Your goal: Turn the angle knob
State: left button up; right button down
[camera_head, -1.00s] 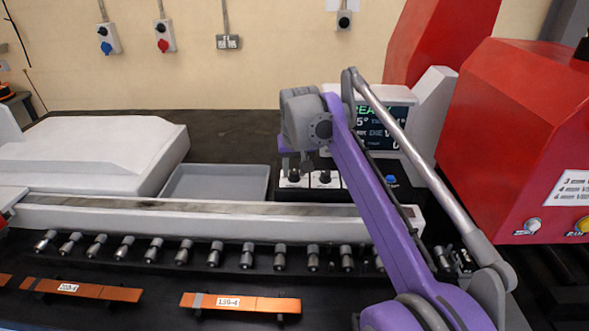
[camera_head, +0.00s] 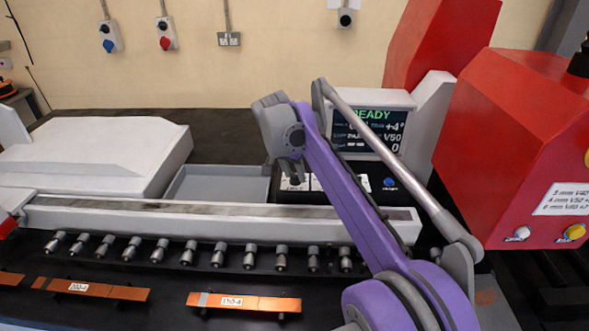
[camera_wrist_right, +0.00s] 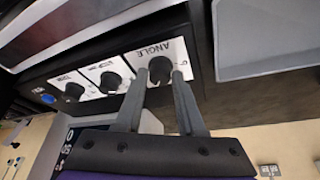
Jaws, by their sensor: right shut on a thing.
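The angle knob (camera_wrist_right: 160,69) is a black knob on a white plate marked ANGLE, at the end of a row of knobs in the right wrist view. My right gripper (camera_wrist_right: 160,78) has its two grey fingers on either side of the knob, shut on it. In the head view my right gripper (camera_head: 291,178) is over the control box, and its hand and arm hide the knob there. The display (camera_head: 372,128) behind it reads READY, with its upper line partly covered by my arm.
Two more black knobs (camera_wrist_right: 110,82) and a blue button (camera_head: 390,183) share the control box. A grey tray (camera_head: 218,184) stands left of it. A white rail (camera_head: 200,218) runs in front, with copper bars (camera_head: 244,302) nearer. A red machine (camera_head: 520,150) stands at right.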

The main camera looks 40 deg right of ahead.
jog(key=shift+m, duration=0.4)
jog(key=c, duration=0.5)
grip_release()
jog(key=p+v, duration=0.1)
jog(key=v, duration=0.9)
jog(key=shift+w+a+r, duration=0.1)
jog(key=shift+a+r, duration=0.15)
jog(key=shift+r, duration=0.1)
jog(key=shift+f, duration=0.1)
